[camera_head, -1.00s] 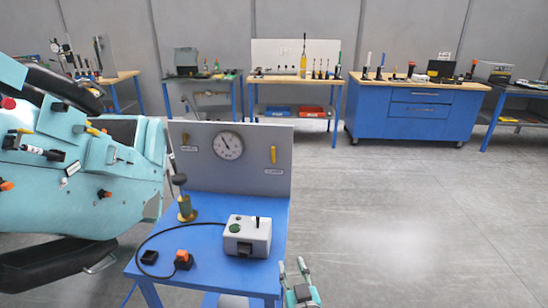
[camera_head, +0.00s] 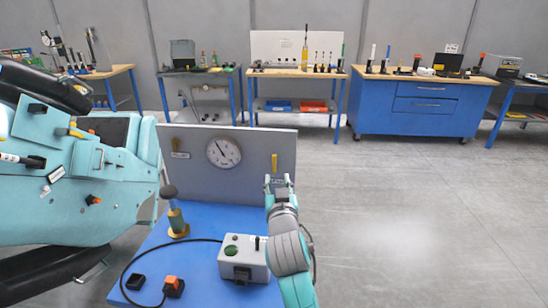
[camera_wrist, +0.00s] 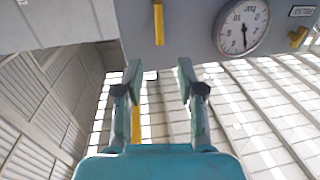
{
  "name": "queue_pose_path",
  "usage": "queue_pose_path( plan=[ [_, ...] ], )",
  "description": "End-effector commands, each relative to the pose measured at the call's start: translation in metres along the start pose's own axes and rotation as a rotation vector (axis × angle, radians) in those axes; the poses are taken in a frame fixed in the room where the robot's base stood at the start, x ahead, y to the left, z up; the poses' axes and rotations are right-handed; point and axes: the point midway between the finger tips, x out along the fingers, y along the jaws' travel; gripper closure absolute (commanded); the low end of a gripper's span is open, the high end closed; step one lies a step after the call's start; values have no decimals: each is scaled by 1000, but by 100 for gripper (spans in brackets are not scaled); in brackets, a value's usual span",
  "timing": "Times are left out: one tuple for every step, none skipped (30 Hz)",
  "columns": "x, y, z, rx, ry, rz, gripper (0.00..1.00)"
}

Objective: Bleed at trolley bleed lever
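The grey trolley panel (camera_head: 235,180) stands upright at the back of the blue trolley top. It carries a round gauge (camera_head: 223,152) and two yellow levers. The right yellow lever (camera_head: 274,162) points up in the head view; it also shows in the wrist view (camera_wrist: 158,22). The left yellow lever (camera_head: 176,146) is beside the gauge and also shows in the wrist view (camera_wrist: 298,37). Their labels are too small to read surely. My gripper (camera_head: 279,181) is just below the right lever; in the wrist view its fingers (camera_wrist: 159,68) are apart and empty, with that lever beyond the tips.
On the trolley top (camera_head: 205,215) stand a grey control box (camera_head: 243,258), a brass-based hand lever (camera_head: 176,222) and an orange button (camera_head: 173,284). A teal coaster car (camera_head: 80,190) is at the left. Workbenches (camera_head: 420,105) line the back wall. The floor at right is clear.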

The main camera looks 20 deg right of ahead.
Motion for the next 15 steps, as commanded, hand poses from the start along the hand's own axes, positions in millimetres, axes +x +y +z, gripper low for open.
queue_pose_path(
  plan=[
    [3, 0, -1, 0, 0, 1, 62],
    [5, 0, -1, 0, 0, 2, 62],
    [8, 0, -1, 0, 0, 2, 62],
    [11, 0, -1, 0, -1, 2, 62],
    [15, 0, -1, 0, -1, 2, 62],
    [21, 0, -2, 0, 0, 2, 62],
    [26, 0, -1, 0, 0, 2, 62],
    [31, 0, -2, 0, 0, 2, 62],
    [38, 0, -2, 0, 0, 2, 62],
    [44, 0, -2, 0, 0, 2, 62],
    [49, 0, -1, 0, -1, 2, 62],
    [57, 1, -2, 0, 1, 2, 62],
    [62, 1, -1, 0, 0, 2, 62],
    [67, 1, -1, 0, 0, 2, 62],
    [74, 1, -1, 0, 0, 2, 62]
  ],
)
